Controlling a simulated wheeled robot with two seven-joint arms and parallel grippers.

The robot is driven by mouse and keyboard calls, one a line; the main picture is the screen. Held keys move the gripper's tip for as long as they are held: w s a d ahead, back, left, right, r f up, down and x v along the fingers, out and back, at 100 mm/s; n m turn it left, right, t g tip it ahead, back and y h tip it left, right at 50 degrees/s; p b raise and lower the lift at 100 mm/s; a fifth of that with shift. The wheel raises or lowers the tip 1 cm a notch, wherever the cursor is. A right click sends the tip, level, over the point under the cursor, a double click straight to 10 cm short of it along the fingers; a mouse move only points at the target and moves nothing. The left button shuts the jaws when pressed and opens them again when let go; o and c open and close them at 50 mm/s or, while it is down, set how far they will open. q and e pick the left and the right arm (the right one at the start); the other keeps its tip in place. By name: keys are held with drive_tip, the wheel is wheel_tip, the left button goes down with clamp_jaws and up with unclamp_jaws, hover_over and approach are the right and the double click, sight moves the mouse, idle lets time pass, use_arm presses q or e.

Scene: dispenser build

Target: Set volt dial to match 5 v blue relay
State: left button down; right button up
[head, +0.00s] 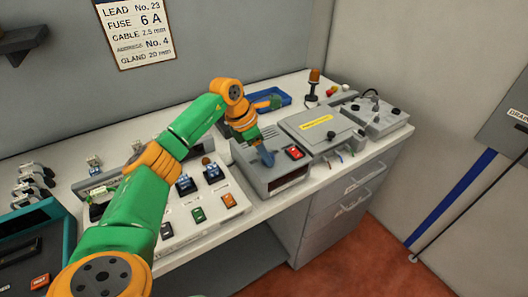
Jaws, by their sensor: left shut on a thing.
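My left gripper (265,155) reaches down to the top of a grey unit (247,165) with a red button (294,153) and a dark window (288,180) in its front. It is shut at the unit's top, left of the red button, on what seems to be the volt dial. The dial itself is hidden by the fingers, so its setting cannot be read. Blue-topped parts, possibly relays, stand on a pale panel (178,218): one at the left (185,184) and one at the right (213,172). Their labels are too small to read. My right gripper is not in view.
A closed grey box (306,122) with a yellow label stands right of the unit, with another grey box (376,118) beyond. A blue tray (284,98) lies behind. A teal-edged device (62,226) is at left. A sign (137,32) hangs on the wall.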

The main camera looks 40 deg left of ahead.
use_arm(q)
drive_tip(key=shift+n, duration=0.3)
drive_tip(key=n, duration=0.1)
drive_tip(key=n+y, duration=0.1)
drive_tip(key=n, duration=0.1)
drive_tip(key=n+y, duration=0.1)
drive_tip(key=shift+d+n+t, duration=0.25)
drive_tip(key=shift+n+t, duration=0.15)
drive_tip(key=n+y, duration=0.1)
drive_tip(key=n, duration=0.3)
drive_tip(key=n+y, duration=0.1)
drive_tip(key=n, duration=0.1)
drive_tip(key=shift+d+r+y+b, duration=0.1)
drive_tip(key=shift+d+y+b, duration=0.15)
drive_tip(key=shift+y+b, duration=0.05)
drive_tip(key=shift+c, duration=2.2)
unclamp_jaws()
drive_tip(key=shift+w, duration=0.1)
